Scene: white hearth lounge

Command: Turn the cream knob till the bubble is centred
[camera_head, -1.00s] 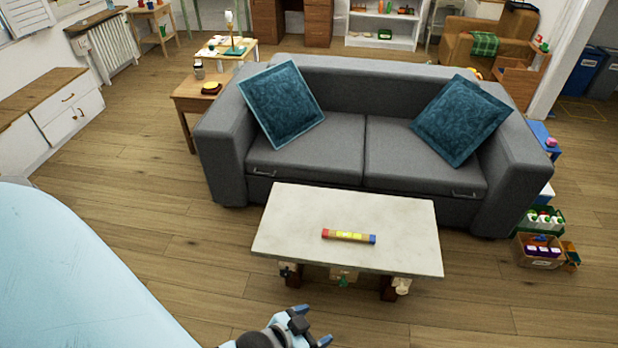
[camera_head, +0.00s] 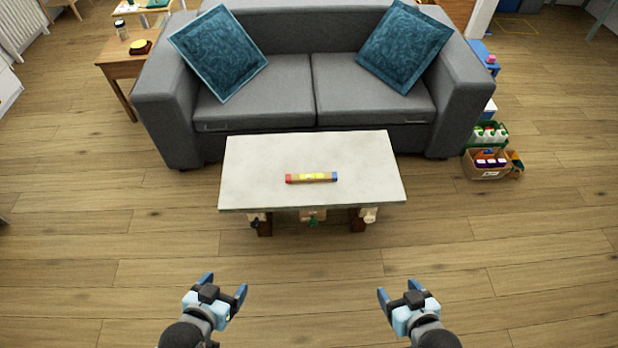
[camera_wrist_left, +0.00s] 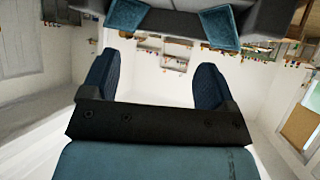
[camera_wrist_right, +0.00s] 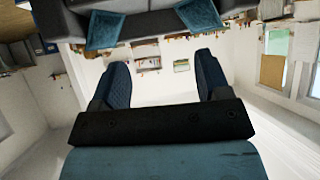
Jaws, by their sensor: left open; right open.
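A pale low table (camera_head: 250,160) stands in front of the sofa, with a level bar (camera_head: 311,177) lying on its top. The bar has a red end, a blue end and a yellow middle; the bubble is too small to make out. Under the table's front edge are a cream knob (camera_head: 369,215) at the right, a green knob (camera_head: 313,221) in the middle and a dark knob (camera_head: 255,222) at the left. My left gripper (camera_head: 224,284) and right gripper (camera_head: 398,288) are open and empty, in front of the table and apart from it.
A grey sofa (camera_head: 310,85) with two teal cushions is behind the table. A side table (camera_head: 120,65) stands at the left. A cardboard box (camera_head: 488,171) and a green crate are on the floor at the right. Floor around the table's front is clear.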

